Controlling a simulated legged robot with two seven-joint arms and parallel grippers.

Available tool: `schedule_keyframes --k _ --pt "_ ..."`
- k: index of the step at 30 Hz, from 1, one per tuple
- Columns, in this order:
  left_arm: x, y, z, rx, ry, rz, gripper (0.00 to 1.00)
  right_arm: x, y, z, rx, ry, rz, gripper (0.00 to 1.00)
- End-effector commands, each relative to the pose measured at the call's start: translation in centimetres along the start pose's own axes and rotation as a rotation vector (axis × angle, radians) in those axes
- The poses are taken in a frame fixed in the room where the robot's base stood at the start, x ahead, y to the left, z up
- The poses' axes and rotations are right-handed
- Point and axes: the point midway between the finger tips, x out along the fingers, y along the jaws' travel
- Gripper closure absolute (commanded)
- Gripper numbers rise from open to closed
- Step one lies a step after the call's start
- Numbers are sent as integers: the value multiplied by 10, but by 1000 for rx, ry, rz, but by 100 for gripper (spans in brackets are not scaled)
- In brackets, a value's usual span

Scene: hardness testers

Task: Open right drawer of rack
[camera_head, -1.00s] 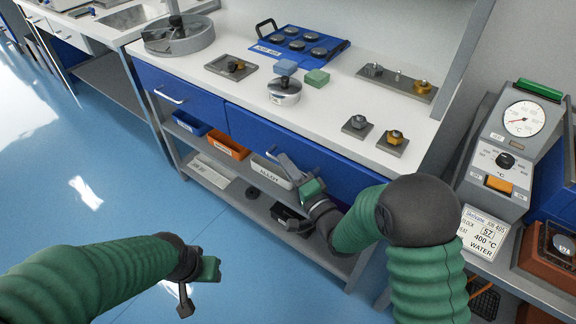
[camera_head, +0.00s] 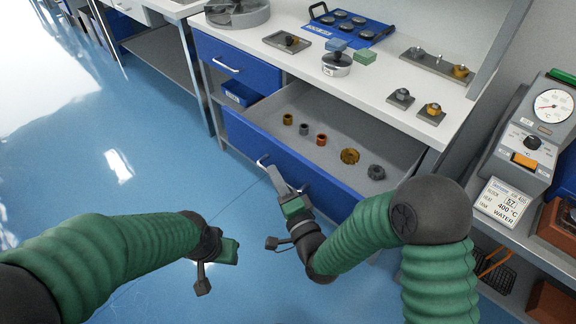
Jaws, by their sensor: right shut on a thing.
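The right drawer (camera_head: 325,187) of the rack is pulled well out, with its blue front facing me. Its grey inside shows several small brass, copper and grey parts, such as a brass gear (camera_head: 350,156) and a grey nut (camera_head: 376,172). My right gripper (camera_head: 276,180) is at the drawer's front, shut on its handle (camera_head: 264,161); the fingers partly hide the handle. The left drawer (camera_head: 238,66) of the rack is closed. My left gripper (camera_head: 215,272) hangs empty over the blue floor, away from the rack; its finger gap is unclear.
The white worktop (camera_head: 390,119) carries a blue tray (camera_head: 345,27), a round pot (camera_head: 336,64) and metal blocks. A blue bin (camera_head: 241,94) is on the shelf below. A gauge machine (camera_head: 529,135) stands at right. The floor at left is clear.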

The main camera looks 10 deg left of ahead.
Motion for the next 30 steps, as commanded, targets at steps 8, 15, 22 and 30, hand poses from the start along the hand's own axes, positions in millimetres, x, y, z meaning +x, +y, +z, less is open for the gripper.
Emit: schedule_keyframes --k 8,15,22,30 --pt "0 0 0 0 0 0 58 -14 0 31 0 0 18 100" --pt "0 0 0 0 0 0 58 -17 -1 37 -1 0 19 100" --pt "0 0 0 0 0 0 58 -17 -1 37 -1 0 20 100" --pt "0 0 0 0 0 0 58 -16 -3 37 -1 1 12 66"
